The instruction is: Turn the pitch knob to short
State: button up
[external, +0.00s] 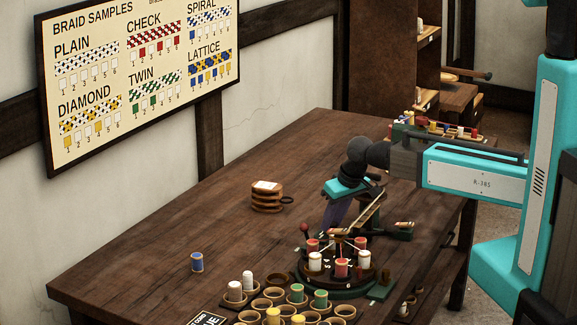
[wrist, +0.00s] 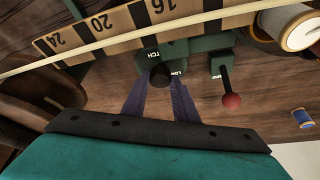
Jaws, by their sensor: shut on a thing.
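The pitch knob (wrist: 160,74) is a dark round knob on a green block in the wrist view. Lettering ending in "TCH" shows above it, and a partly covered word beginning "LO" is at its right. My gripper (wrist: 159,88) has its two purple fingers on either side of the knob, shut on it. The knob's pointer and the word "short" are not visible. In the external view my gripper (external: 336,214) reaches down behind the braiding machine (external: 340,287), and the knob is hidden there.
A lever with a red ball (wrist: 231,101) stands just right of the knob. A numbered wooden scale (wrist: 110,27) and a pale cord cross above it. Bobbins stand on the machine, with a cup tray (external: 262,304) in front. A blue spool (external: 197,262) stands alone at left.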

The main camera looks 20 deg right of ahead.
jog(key=shift+a+m+h+b, duration=0.15)
jog(key=shift+m+h+b, duration=0.6)
jog(key=shift+m, duration=1.35)
jog(key=o, duration=1.1)
jog(key=shift+c, duration=0.2)
jog(key=shift+s+r, duration=0.1)
jog(key=shift+r, duration=0.05)
jog(key=b+v, duration=0.2)
jog(key=v, duration=1.1)
jog(key=shift+s+r, duration=0.2)
jog(key=shift+s, duration=0.05)
